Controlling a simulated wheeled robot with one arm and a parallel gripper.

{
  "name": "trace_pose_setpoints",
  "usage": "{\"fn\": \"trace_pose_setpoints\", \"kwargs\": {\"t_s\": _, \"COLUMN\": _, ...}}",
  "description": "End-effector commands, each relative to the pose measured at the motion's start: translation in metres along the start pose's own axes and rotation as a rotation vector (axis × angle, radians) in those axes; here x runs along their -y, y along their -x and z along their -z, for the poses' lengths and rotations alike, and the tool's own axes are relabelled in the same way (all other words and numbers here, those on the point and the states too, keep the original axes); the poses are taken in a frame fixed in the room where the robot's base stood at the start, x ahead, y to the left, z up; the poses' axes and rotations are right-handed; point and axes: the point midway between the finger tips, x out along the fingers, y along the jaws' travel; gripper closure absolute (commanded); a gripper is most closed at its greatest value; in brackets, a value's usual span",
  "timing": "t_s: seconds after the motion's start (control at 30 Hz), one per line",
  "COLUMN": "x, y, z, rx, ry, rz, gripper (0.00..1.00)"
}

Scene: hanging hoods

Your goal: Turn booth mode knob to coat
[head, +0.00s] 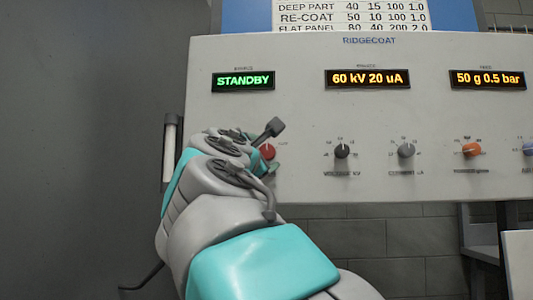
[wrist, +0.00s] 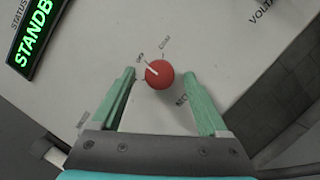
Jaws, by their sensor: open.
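The red knob (wrist: 160,76) sits on the pale panel between the two teal fingers of my gripper (wrist: 159,77) in the wrist view. The fingers are open, one on each side, with a visible gap to the knob. The knob's white pointer line aims up and left, toward a small label that looks like OFF. Another small label above the knob is too blurred to read surely. In the head view the red knob (head: 268,151) shows only partly beside my arm, which hides the panel's lower left. The green display (head: 243,80) reads STANDBY.
The RIDGECOAT panel (head: 300,110) also carries a black knob (head: 342,151), a grey knob (head: 406,151) and an orange knob (head: 472,150) to the right. Two amber displays sit above them. A pale vertical handle (head: 170,150) is at the panel's left edge.

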Motion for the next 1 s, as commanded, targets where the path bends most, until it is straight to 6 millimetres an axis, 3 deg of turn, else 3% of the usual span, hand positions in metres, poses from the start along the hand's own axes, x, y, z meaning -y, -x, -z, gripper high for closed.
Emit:
{"fn": "trace_pose_setpoints", "kwargs": {"t_s": 0.13, "x": 0.0, "y": 0.0002, "z": 0.0002, "rx": 0.0, "ry": 0.0, "rz": 0.0, "gripper": 0.23}}
{"fn": "trace_pose_setpoints", "kwargs": {"t_s": 0.8, "x": 0.0, "y": 0.0003, "z": 0.0008, "rx": -0.001, "ry": 0.001, "rz": 0.0, "gripper": 0.98}}
{"fn": "trace_pose_setpoints", "kwargs": {"t_s": 1.0, "x": -0.0003, "y": 0.0002, "z": 0.0005, "rx": 0.0, "ry": 0.0, "rz": 0.0, "gripper": 1.0}}
